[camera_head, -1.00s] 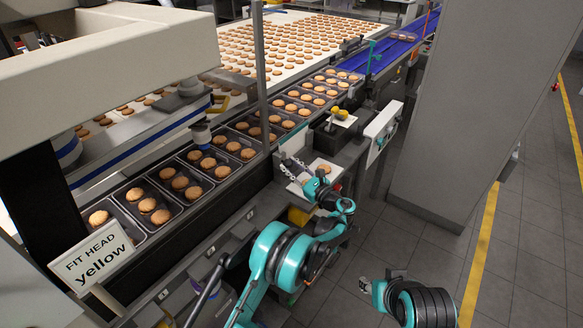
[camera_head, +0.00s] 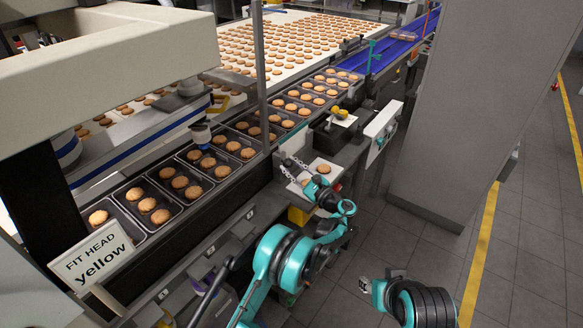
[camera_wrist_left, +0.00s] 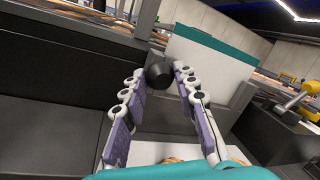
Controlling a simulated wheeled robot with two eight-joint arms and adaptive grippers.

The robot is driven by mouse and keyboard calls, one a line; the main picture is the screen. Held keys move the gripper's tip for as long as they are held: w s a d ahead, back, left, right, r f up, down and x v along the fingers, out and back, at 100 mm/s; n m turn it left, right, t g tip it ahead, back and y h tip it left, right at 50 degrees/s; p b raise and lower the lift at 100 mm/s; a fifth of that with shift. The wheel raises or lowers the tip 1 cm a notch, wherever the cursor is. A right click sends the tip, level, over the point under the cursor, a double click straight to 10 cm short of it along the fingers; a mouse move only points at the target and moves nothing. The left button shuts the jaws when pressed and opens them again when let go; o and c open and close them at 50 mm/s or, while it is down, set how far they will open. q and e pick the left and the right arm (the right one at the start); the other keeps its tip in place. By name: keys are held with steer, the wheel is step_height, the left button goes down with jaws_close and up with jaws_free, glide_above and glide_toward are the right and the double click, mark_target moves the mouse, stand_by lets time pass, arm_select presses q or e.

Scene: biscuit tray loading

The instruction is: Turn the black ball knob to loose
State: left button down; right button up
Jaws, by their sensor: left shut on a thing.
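The black ball knob (camera_wrist_left: 158,74) shows in the left wrist view, between the fingertips at the upper middle. My left gripper (camera_wrist_left: 160,78) has its jointed, purple-padded fingers on both sides of it and is shut on it.
A white plate (camera_head: 333,182) with biscuits is just beside my left gripper. Black trays of biscuits (camera_head: 184,205) line the conveyor. A "FIT HEAD yellow" sign (camera_head: 92,258) is at the left. A grey cabinet (camera_head: 450,120) bounds the right; floor beyond is clear.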

arm_select(q)
steer(key=c, duration=1.2)
jaws_free()
steer(key=v, duration=1.2)
